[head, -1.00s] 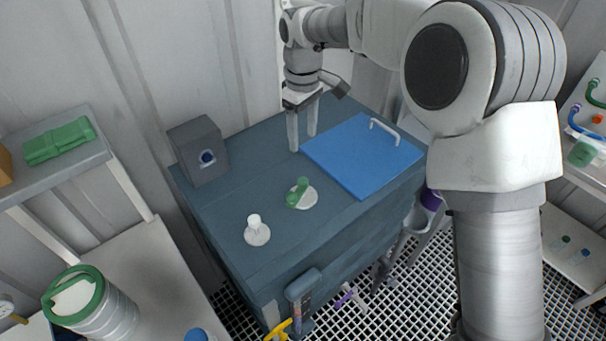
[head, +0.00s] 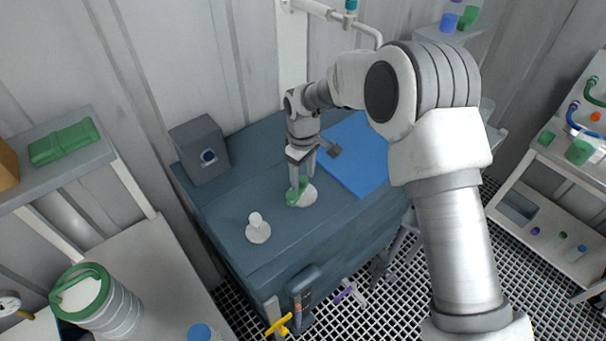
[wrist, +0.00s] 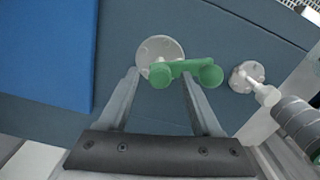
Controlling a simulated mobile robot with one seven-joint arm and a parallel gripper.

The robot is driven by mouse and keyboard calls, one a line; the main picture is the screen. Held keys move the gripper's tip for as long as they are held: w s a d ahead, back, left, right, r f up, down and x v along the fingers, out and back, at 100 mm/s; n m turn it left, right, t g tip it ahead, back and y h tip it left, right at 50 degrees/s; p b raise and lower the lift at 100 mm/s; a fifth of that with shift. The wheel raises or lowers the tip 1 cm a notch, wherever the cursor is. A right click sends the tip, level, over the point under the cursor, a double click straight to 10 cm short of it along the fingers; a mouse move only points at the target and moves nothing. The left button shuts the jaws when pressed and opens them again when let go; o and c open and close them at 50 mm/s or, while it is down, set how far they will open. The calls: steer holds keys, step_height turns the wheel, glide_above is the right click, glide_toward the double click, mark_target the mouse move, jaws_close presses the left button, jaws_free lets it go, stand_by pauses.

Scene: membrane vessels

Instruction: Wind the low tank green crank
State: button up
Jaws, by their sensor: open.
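The green crank (wrist: 187,71) sits on a round pale disc (wrist: 158,50) on the top of the dark blue tank (head: 225,215). In the head view the crank (head: 293,197) is partly covered by my fingers. My gripper (wrist: 160,82) is open, with its fingers pointing down at the crank. In the wrist view the crank's arm lies across the space between the fingertips, with its knob end past the right finger. I cannot tell whether a finger touches it. In the head view my gripper (head: 300,185) is right over the disc.
A white knob on a disc (head: 258,230) stands to the left of the crank. A blue panel (head: 362,165) lies on the tank's right part. A dark grey box (head: 199,152) stands at the back left corner. The tank top between them is clear.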

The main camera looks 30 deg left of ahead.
jaws_close()
stand_by(1.4)
